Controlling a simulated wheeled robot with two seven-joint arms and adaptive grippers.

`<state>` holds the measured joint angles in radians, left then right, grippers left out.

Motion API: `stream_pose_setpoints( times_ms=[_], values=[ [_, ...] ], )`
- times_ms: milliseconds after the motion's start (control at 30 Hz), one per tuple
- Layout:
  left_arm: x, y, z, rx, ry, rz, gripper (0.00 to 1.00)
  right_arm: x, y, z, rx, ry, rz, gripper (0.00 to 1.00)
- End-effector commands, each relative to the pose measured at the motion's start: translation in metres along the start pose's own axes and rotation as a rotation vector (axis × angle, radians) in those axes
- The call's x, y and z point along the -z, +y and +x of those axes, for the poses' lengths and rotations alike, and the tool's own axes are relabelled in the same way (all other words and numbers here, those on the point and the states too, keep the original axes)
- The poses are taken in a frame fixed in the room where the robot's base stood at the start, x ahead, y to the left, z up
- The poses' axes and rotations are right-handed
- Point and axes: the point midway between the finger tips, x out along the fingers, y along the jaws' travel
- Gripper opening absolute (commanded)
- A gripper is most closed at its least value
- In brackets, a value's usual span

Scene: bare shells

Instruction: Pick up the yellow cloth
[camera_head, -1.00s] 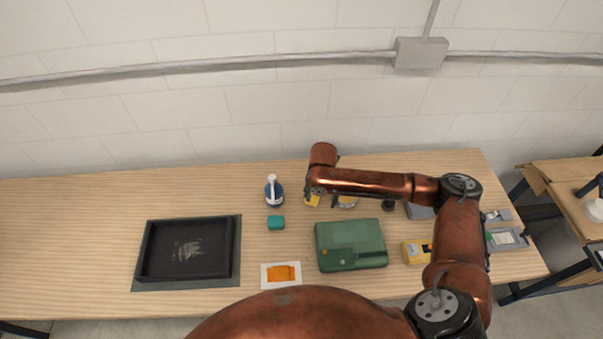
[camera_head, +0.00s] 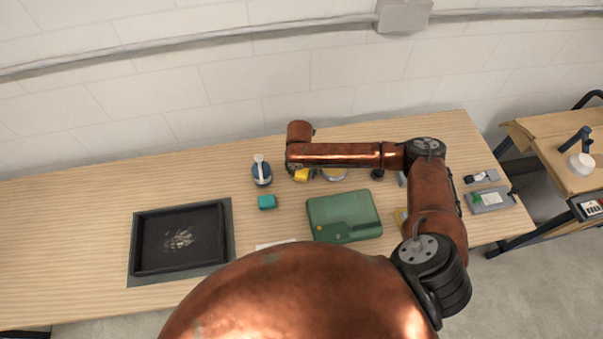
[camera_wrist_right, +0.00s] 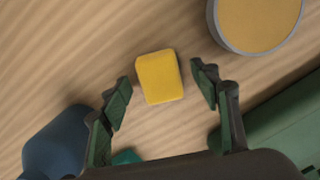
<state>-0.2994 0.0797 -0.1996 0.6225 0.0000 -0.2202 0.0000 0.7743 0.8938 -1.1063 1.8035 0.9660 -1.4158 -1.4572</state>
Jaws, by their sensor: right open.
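The yellow cloth (camera_wrist_right: 159,77) looks like a small folded block lying on the wooden table. In the head view the yellow cloth (camera_head: 302,175) shows just below the end of my right arm, partly covered by it. My right gripper (camera_wrist_right: 160,76) is open, with one finger on each side of the cloth in the wrist view and a visible gap to both. I cannot tell how high the fingers are above the table. In the head view the right fingers are hidden under the wrist. My left gripper is not in view.
A blue bottle (camera_head: 262,173) and a teal block (camera_head: 267,202) stand left of the cloth. A round yellow-topped item (camera_wrist_right: 258,20) and a green case (camera_head: 344,215) are to its right.

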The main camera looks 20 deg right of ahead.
Motion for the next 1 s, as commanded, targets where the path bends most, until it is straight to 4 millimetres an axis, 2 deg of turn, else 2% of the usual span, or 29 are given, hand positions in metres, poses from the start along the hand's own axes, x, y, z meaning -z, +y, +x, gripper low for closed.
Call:
stream_pose_setpoints(
  times_ms=[267,833,1000],
  values=[
    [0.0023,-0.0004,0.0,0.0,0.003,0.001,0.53,-0.0003,0.0002,0.0025,-0.001,-0.001,0.0,0.56],
    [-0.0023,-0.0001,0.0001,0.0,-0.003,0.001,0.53,-0.0004,0.0001,0.0021,-0.001,-0.001,0.0,0.17],
    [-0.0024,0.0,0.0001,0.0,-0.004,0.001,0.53,-0.0005,0.0002,0.002,-0.001,-0.001,0.0,0.15]
  ],
)
